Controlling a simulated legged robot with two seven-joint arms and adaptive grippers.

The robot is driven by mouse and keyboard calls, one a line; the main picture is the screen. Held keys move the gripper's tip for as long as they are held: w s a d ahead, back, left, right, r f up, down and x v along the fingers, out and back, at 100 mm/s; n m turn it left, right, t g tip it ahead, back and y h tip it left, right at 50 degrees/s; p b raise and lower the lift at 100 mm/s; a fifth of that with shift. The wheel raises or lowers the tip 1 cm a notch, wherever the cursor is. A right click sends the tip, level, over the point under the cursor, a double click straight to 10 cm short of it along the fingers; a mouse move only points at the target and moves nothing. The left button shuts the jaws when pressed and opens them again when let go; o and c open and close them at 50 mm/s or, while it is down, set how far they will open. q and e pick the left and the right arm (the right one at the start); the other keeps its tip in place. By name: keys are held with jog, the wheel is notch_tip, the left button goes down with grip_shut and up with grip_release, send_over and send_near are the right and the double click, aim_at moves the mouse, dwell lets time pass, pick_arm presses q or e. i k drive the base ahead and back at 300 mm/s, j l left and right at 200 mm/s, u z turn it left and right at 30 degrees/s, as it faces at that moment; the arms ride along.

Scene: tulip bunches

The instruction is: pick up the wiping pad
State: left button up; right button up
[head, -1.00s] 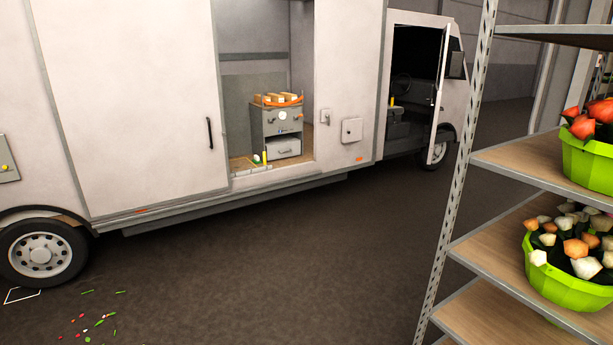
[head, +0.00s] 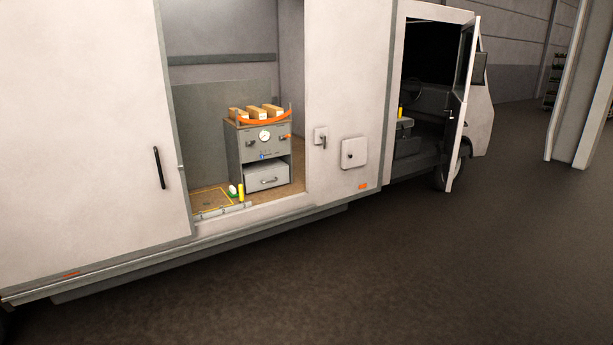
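I cannot make out a wiping pad for certain. A small white and green item (head: 233,190) lies on the van floor just inside the open side doorway, beside a small upright yellow item (head: 241,192). Both are too small to identify. A grey cabinet (head: 246,144) with a gauge and a drawer (head: 267,177) stands behind them. The drawer looks shut. Neither of my grippers shows in the head view.
The white van (head: 90,130) fills the left and middle, its cab door (head: 460,110) open. Wooden blocks and an orange strap (head: 265,121) sit on the cabinet. The dark floor (head: 400,270) before the van is clear. A pale pillar (head: 582,100) stands right.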

aim_at(232, 193)
jog(key=i, duration=1.3)
jog(key=i+l+u, duration=0.1)
jog(key=i, duration=1.2)
jog(key=i+l+u, duration=0.1)
jog(key=i+u, duration=0.15)
jog(key=i, duration=0.25)
jog(key=i+l+u, duration=0.3)
jog(key=i, duration=0.2)
jog(key=i+j, duration=0.05)
